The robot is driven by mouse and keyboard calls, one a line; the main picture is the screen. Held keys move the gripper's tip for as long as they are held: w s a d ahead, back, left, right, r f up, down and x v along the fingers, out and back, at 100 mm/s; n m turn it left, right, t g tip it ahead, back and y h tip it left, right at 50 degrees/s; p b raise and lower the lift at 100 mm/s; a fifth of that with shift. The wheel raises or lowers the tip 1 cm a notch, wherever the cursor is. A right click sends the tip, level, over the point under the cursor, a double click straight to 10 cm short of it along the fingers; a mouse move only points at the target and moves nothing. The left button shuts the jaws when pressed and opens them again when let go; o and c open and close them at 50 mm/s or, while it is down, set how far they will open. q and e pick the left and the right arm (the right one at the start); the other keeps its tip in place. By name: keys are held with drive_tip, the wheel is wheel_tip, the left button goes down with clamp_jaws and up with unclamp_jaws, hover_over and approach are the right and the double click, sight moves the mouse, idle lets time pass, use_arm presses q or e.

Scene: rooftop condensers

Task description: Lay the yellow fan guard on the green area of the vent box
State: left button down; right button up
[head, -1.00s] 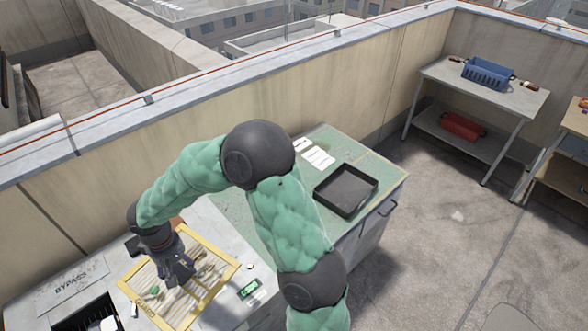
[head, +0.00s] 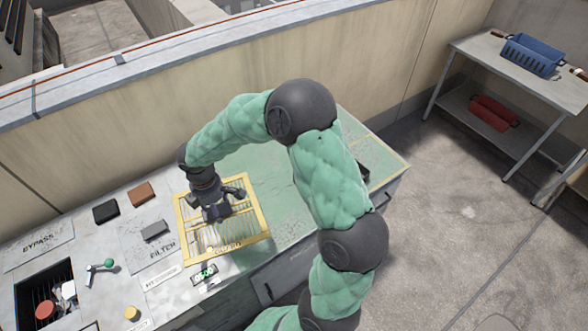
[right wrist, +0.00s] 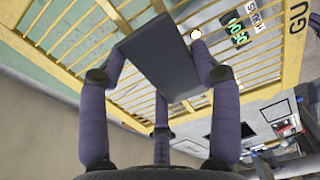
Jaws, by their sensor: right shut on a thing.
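The yellow fan guard (head: 237,229) is a square yellow frame with thin bars and a dark grip plate at its middle. My right gripper (head: 221,208) is above it and shut on that plate. The right wrist view shows the gripper fingers (right wrist: 160,65) around the plate, with the yellow frame (right wrist: 292,62) beyond. In the head view the guard overlaps the border between the pale grey panel and the green area (head: 290,195) of the vent box. I cannot tell how high it is above the top. My left gripper is out of view.
On the grey part lie a black block (head: 106,211), a brown block (head: 141,193), a grey block (head: 155,230) and a green-knobbed lever (head: 108,263). A lit display (head: 204,275) is near the guard's front edge. A dark tray (head: 364,172) is partly hidden behind my arm.

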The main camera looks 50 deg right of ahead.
drive_tip(key=shift+s+d+f+n, duration=0.15)
drive_tip(key=shift+d+f+n, duration=0.45)
drive_tip(key=shift+n, duration=0.4)
drive_tip(key=shift+d+f+b, duration=0.1)
drive_tip(key=shift+d+b, duration=0.2)
drive_tip(key=shift+d, duration=0.05)
drive_tip(key=d+f+b, duration=0.1)
drive_tip(key=d+f, duration=0.2)
drive_tip(key=d, duration=0.1)
drive_tip(key=w+d+f+b, duration=0.1)
drive_tip(key=d+f, duration=0.1)
drive_tip(key=d, duration=0.2)
drive_tip(key=d+f+b, duration=0.1)
drive_tip(key=d+f, duration=0.2)
drive_tip(key=d, duration=0.1)
drive_tip(key=shift+w+d+f+b, duration=0.15)
drive_tip(key=shift+w+f+b, duration=0.15)
drive_tip(key=shift+w+b, duration=0.1)
drive_tip(key=shift+d+f, duration=0.25)
drive_tip(key=shift+f, duration=0.1)
drive_tip(key=shift+d+f+b, duration=0.2)
drive_tip(key=shift+f+b, duration=0.8)
drive_tip(key=shift+f, duration=0.7)
